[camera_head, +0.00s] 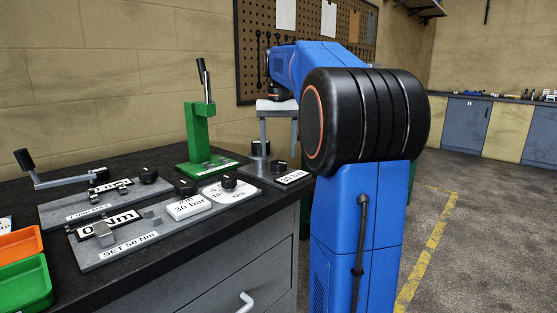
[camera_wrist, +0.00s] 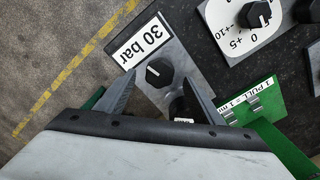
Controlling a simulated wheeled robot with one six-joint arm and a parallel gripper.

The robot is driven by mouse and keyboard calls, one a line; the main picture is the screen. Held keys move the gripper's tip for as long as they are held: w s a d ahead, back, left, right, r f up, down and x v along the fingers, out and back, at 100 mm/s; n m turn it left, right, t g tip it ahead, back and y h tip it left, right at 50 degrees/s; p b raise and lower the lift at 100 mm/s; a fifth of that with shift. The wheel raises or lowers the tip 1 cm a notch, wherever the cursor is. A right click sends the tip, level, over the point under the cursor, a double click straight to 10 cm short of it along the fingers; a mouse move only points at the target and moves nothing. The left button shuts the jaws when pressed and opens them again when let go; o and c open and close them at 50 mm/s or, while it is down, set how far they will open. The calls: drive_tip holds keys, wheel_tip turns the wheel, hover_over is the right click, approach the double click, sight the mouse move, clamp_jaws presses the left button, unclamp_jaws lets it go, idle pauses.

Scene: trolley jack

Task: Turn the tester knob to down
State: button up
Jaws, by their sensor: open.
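A black knob (camera_wrist: 158,72) with a white pointer line sits on a grey plate (camera_wrist: 184,62) with a "30 bar" label (camera_wrist: 139,40). The line points toward the picture's upper left in the wrist view. I cannot read a name for this knob. My gripper (camera_wrist: 160,77) is open, with one finger on each side of the knob and gaps between. In the head view my gripper (camera_head: 278,134) points down above the same plate, and the knob (camera_head: 279,167) shows below it. A black cylinder (camera_wrist: 183,108) stands beside the knob, partly hidden by my gripper.
A green press-like stand (camera_head: 197,138) with an upright lever is to the left. Further left are a "SET 50 Nm" panel (camera_head: 122,253), a "30 bar" block with a knob (camera_head: 186,187), a dial knob (camera_head: 229,182) and a crank handle (camera_head: 75,178). Orange (camera_head: 20,243) and green trays (camera_head: 25,285) sit at the left edge.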

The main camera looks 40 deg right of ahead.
sight(279, 163)
drive_tip(key=shift+f, duration=1.95)
drive_tip(key=c, duration=1)
drive_tip(key=shift+c, duration=0.2)
